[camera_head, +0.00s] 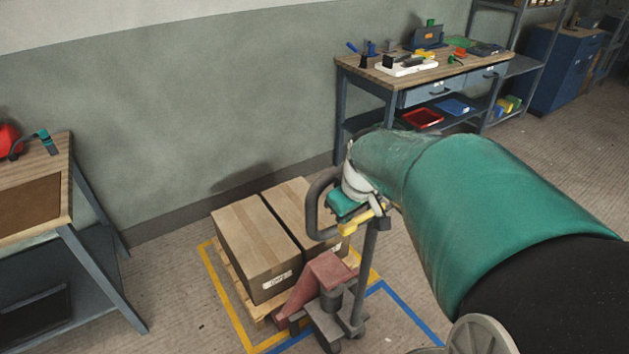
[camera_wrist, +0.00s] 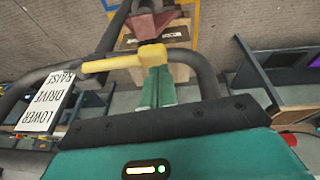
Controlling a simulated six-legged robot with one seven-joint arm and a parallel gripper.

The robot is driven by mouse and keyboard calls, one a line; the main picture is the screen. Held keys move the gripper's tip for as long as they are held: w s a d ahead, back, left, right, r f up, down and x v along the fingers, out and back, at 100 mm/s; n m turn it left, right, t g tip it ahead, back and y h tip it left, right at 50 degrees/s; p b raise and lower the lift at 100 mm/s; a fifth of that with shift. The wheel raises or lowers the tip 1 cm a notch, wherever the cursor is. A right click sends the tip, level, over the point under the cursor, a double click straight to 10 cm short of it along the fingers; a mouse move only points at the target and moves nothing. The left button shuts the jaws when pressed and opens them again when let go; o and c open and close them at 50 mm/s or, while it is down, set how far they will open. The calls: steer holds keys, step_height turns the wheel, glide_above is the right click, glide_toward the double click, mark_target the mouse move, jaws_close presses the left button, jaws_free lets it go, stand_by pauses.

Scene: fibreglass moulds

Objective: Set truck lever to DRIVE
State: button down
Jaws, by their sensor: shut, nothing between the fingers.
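The pallet truck (camera_head: 325,285) has a red and grey base and a dark loop handle (camera_head: 318,205). Its yellow lever (camera_head: 352,226) shows at the handle; in the wrist view the lever (camera_wrist: 110,64) runs across the loop. A white label (camera_wrist: 46,101) reads RAISE, DRIVE, LOWER, upside down. The lever's narrow left end lies beside the RAISE row; its thick end is over my fingertips. My gripper (camera_wrist: 155,72) has its green fingers together, empty, inside the loop and close to the lever. I cannot tell whether they touch. In the head view my arm partly hides the handle.
Two cardboard boxes (camera_head: 252,245) sit on a wooden pallet (camera_head: 228,276) inside a yellow floor outline (camera_head: 213,272). A workbench (camera_head: 35,215) stands at the left, another with tools (camera_head: 400,80) at the back wall. Floor right of the truck is partly hidden by my arm.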

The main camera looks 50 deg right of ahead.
steer(key=shift+f, duration=0.45)
steer(key=shift+r, duration=0.1)
steer(key=shift+r, duration=0.7)
steer(key=shift+r, duration=0.1)
